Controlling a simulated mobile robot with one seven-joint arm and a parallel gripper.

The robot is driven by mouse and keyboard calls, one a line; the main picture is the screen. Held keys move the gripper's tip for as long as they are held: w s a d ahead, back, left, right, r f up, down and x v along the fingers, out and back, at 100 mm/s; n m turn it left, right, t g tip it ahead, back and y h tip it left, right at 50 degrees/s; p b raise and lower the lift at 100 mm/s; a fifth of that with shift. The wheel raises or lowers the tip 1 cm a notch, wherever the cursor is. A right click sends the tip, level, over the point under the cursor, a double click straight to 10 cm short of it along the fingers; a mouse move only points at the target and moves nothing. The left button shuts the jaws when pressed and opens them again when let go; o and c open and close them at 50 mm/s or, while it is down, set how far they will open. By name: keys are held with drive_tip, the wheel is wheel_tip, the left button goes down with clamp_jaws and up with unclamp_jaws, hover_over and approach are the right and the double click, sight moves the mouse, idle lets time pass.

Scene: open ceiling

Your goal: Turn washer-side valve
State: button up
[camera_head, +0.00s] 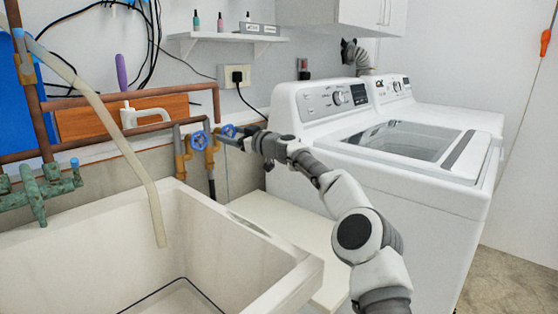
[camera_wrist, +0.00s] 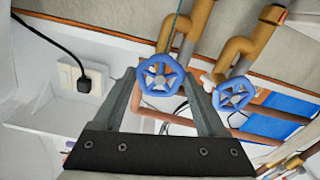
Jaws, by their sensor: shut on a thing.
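Two blue round valve handles sit on brass and copper pipes at the wall. The washer-side valve handle (camera_head: 229,131) is the right one in the head view and the left one (camera_wrist: 160,77) in the wrist view. My gripper (camera_head: 238,140) reaches it from the right. In the wrist view my gripper's fingers (camera_wrist: 163,80) stand on either side of that handle, shut on it. The other valve handle (camera_head: 199,140) is free, and it shows to the right (camera_wrist: 233,94) of my fingers in the wrist view.
A white washer (camera_head: 400,160) stands right of the pipes, close to my arm. A deep utility sink (camera_head: 90,245) lies below, with a pale hose (camera_head: 115,130) hanging into it. A wall outlet (camera_head: 237,76) with a black plug and a shelf (camera_head: 225,37) are above.

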drive_tip(key=shift+d+r+n, duration=0.1)
drive_tip(key=shift+n, duration=1.2)
drive_tip(key=n, duration=0.3)
drive_tip(key=o, duration=1.5)
drive_tip(key=shift+v, duration=0.8)
drive_tip(key=v, duration=1.5)
drive_tip(key=shift+s+d, duration=0.25)
